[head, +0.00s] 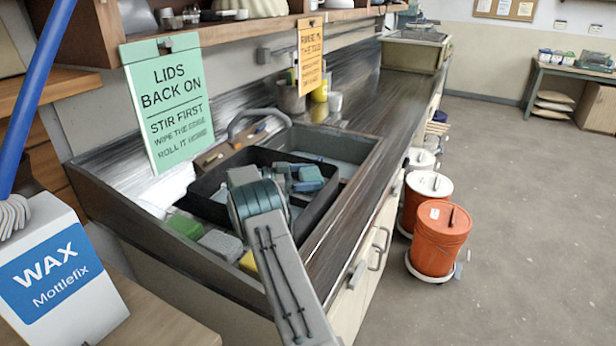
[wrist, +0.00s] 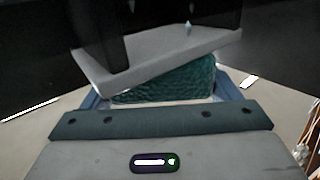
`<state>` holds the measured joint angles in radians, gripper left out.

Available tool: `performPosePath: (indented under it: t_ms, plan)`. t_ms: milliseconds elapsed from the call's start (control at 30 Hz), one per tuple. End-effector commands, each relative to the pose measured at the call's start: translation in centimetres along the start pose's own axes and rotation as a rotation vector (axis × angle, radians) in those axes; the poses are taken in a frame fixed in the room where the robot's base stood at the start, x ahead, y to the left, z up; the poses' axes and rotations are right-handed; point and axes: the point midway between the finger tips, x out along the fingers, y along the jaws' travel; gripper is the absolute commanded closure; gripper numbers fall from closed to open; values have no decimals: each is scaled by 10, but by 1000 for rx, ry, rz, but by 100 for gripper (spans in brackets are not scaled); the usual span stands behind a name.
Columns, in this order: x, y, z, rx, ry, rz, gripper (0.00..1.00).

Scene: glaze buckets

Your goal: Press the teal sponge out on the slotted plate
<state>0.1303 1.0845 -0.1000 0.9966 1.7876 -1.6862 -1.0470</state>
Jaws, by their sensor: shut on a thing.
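In the wrist view the teal sponge (wrist: 165,84), dark and rough, sits between the blue fingers of my gripper (wrist: 163,97), which is shut on it. A tilted light grey slab covers part of the sponge's far side; I cannot tell whether it is the slotted plate or whether the sponge touches it. In the head view my gripper (head: 304,178) is low inside the black tub in the sink, partly behind my arm. The sponge cannot be told apart there. No slots can be made out in either view.
The black tub (head: 207,183) has raised walls around my gripper. Green (head: 185,225), grey-green (head: 220,243) and yellow (head: 249,263) blocks lie along the sink's near side. A curved faucet (head: 260,117) stands behind. The dark counter (head: 375,112) beyond is mostly clear. Orange buckets (head: 437,240) stand on the floor at right.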

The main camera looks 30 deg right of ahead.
Motion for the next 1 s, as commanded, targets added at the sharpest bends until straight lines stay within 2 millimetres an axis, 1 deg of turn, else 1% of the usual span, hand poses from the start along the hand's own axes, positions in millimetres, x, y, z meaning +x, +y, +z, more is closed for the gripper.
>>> performPosePath:
  t_ms: [33,400,1000]
  plan:
    - [0,0,3,-3,-1,1,38]
    - [0,0,8,-4,-2,1,38]
    - [0,1,9,-5,-3,1,38]
